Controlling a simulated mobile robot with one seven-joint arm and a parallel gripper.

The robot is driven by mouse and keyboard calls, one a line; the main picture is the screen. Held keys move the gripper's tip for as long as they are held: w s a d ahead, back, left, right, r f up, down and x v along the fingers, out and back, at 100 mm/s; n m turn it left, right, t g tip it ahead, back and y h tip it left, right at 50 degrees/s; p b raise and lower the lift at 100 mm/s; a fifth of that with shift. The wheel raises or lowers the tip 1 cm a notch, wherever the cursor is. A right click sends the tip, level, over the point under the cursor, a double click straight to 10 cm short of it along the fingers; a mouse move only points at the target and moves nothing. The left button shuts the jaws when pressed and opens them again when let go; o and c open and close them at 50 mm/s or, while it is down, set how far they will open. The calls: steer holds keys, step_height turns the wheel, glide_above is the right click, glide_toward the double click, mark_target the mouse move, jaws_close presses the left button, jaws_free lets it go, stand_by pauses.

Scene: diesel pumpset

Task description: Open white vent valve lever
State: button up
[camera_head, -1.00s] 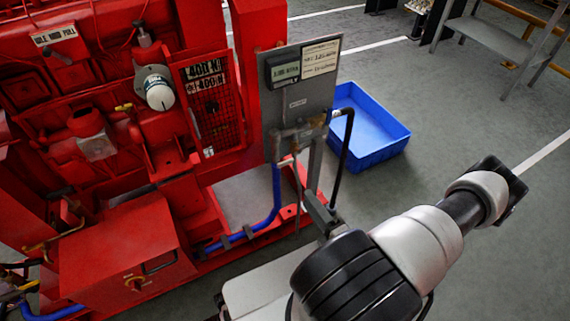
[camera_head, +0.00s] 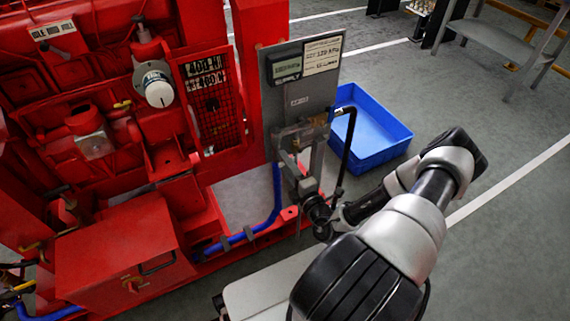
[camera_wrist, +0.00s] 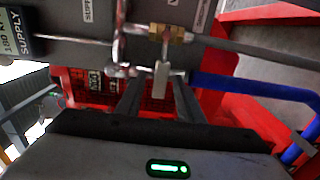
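The white vent valve lever (camera_wrist: 161,76) hangs below a brass valve body (camera_wrist: 171,34) on a pipe in the wrist view. My gripper (camera_wrist: 157,88) is open, with one dark finger on each side of the lever's lower end. A gap shows between each finger and the lever, so it is not clamped. In the head view my gripper (camera_head: 297,160) is raised to the pipework (camera_head: 300,132) on the grey panel (camera_head: 302,97). The lever cannot be made out there.
A blue hose (camera_head: 276,195) runs down beside the pipework and also shows at right in the wrist view (camera_wrist: 250,88). Red machinery (camera_head: 125,240) fills the left side. A blue bin (camera_head: 380,150) stands on the floor behind my arm.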

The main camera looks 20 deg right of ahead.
steer(key=shift+w, duration=0.35)
jaws_close()
